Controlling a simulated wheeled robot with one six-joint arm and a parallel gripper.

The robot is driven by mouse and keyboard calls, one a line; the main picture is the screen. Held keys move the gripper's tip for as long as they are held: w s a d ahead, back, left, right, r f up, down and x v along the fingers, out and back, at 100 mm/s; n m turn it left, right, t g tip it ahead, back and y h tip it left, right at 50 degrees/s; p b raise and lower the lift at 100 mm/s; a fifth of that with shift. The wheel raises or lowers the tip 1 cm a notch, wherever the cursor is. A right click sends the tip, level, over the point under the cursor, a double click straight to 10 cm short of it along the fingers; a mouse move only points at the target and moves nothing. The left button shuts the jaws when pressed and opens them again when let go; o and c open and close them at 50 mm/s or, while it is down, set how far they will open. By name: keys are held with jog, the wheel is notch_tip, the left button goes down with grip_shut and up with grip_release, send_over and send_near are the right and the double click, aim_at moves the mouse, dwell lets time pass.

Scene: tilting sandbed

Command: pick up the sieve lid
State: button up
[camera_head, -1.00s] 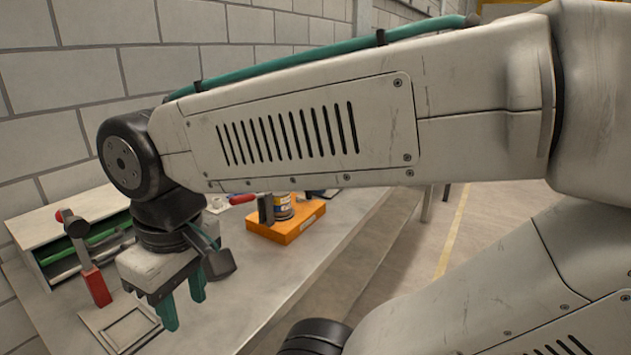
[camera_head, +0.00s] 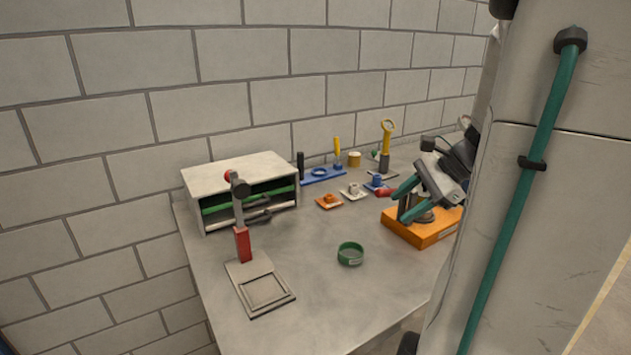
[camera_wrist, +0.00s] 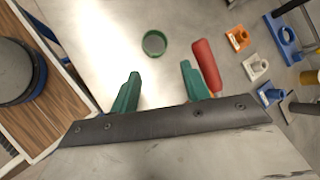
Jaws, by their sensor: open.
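A small green round piece (camera_head: 350,253) with a raised rim lies on the grey bench; it also shows in the wrist view (camera_wrist: 154,43). It may be the sieve lid, but I cannot tell for sure. My gripper (camera_head: 406,198) is open, above the orange block at the right of the bench, apart from the green piece. In the wrist view its two green fingers (camera_wrist: 159,88) are spread with nothing between them, and the green piece shows beyond the gap.
A red-handled tool (camera_wrist: 207,66) lies near one finger. A press with a red post (camera_head: 242,245) and an open cabinet (camera_head: 240,172) stand left. Several small fixtures line the back.

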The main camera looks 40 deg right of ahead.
aim_at(425, 188)
jog(key=s+d+r+m+t+h, duration=0.1)
jog(key=s+d+m+t+h, duration=0.15)
jog(key=d+m, duration=0.5)
jog(key=s+d+m+t+h, duration=0.15)
jog(key=d+m+t, duration=0.3)
jog(key=d, duration=0.55)
jog(key=shift+m+g, duration=0.3)
jog(key=x, duration=0.8)
jog(key=shift+a+r, duration=0.2)
grip_shut()
